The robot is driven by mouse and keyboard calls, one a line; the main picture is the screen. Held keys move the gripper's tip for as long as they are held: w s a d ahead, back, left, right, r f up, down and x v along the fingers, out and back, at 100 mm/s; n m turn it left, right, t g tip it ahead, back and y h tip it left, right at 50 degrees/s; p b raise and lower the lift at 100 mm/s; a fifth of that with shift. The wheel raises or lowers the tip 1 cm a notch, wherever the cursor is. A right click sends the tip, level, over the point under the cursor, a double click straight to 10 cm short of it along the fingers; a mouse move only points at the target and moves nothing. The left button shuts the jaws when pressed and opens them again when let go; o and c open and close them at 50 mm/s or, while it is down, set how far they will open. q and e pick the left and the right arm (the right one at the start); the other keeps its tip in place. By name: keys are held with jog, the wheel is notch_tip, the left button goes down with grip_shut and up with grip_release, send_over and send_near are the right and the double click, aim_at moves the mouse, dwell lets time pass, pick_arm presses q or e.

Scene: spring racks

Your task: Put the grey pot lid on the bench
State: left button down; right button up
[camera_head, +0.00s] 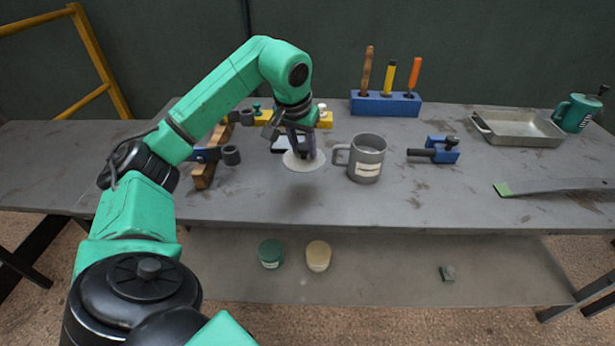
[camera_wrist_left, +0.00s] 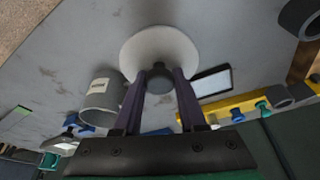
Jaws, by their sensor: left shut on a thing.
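The pot lid (camera_head: 304,164) is a pale grey disc with a dark knob. It shows in the left wrist view (camera_wrist_left: 160,45) with its knob (camera_wrist_left: 159,82) between the finger ends. My left gripper (camera_head: 300,145) is shut on the knob, fingers pointing down. The lid is over the bench (camera_head: 400,205), left of the grey mug (camera_head: 370,159). A faint dark patch on the bench just in front of it looks like its shadow, so it seems slightly raised; the gap is hard to judge. My right gripper is out of view.
A phone-like slab (camera_wrist_left: 212,82) and a yellow bar (camera_head: 324,120) lie behind the lid. A wooden piece (camera_head: 204,176) with clamps is to the left. A blue tool rack (camera_head: 385,104), blue clamp (camera_head: 440,152) and metal tray (camera_head: 520,128) stand right. The bench front is clear.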

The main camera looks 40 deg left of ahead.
aim_at(304, 155)
pick_arm(q)
notch_tip(304, 155, down, 4)
jog(key=shift+w+d+f, duration=0.1)
jog(key=shift+d+f, duration=0.05)
jog(key=shift+f, duration=0.05)
notch_tip(304, 155, down, 4)
jog(key=shift+r+b, duration=0.1)
jog(key=shift+b, duration=0.2)
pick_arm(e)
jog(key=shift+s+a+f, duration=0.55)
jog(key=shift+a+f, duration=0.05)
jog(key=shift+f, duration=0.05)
pick_arm(q)
jog(key=shift+f, duration=0.25)
jog(key=shift+c, duration=2.3)
grip_release()
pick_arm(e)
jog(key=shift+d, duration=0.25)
